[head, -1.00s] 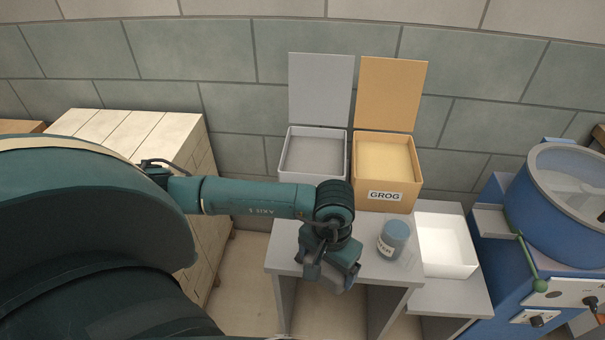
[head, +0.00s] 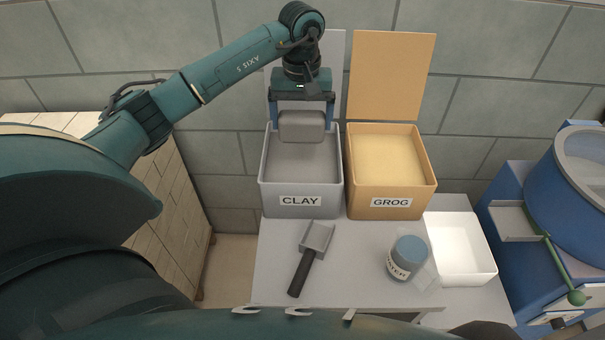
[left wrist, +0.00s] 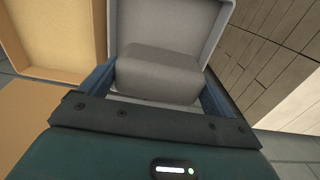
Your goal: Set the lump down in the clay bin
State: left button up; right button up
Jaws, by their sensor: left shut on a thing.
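The lump (head: 302,126) is a grey rounded block. My left gripper (head: 302,118) is shut on it, with one finger on each side. In the head view it is over the open clay bin (head: 270,184), a grey box labelled CLAY with its lid raised behind. The left wrist view shows the lump (left wrist: 158,75) between the fingers, with the grey bin wall (left wrist: 140,22) around and behind it. I cannot tell whether the lump touches the clay surface. My right gripper is not in view.
The orange grog bin (head: 358,203) stands open right beside the clay bin. A scoop (head: 312,248), a water jar (head: 407,257) and a white tray (head: 484,277) are in front. A blue machine (head: 560,225) stands at the right. The wall is close behind.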

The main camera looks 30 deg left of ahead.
aim_at(302, 138)
pick_arm(q)
jog(key=f+b, duration=0.1)
jog(key=f, duration=0.2)
jog(key=f+b, duration=0.1)
jog(key=f, duration=0.1)
jog(key=shift+w+a+f+b, duration=0.15)
jog(key=shift+w+a+b, duration=0.1)
jog(key=shift+w+b, duration=0.15)
jog(key=shift+s+d+f+b, duration=0.1)
jog(key=shift+s+d+b, duration=0.1)
jog(key=shift+b, duration=0.1)
jog(key=shift+f, duration=0.25)
jog(key=shift+a+f, duration=0.1)
jog(key=shift+f, duration=4.8)
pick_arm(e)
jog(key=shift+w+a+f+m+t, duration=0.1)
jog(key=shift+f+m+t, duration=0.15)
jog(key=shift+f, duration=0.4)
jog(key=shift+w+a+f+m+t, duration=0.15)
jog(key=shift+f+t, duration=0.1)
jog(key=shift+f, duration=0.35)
pick_arm(q)
jog(key=shift+f, duration=0.1)
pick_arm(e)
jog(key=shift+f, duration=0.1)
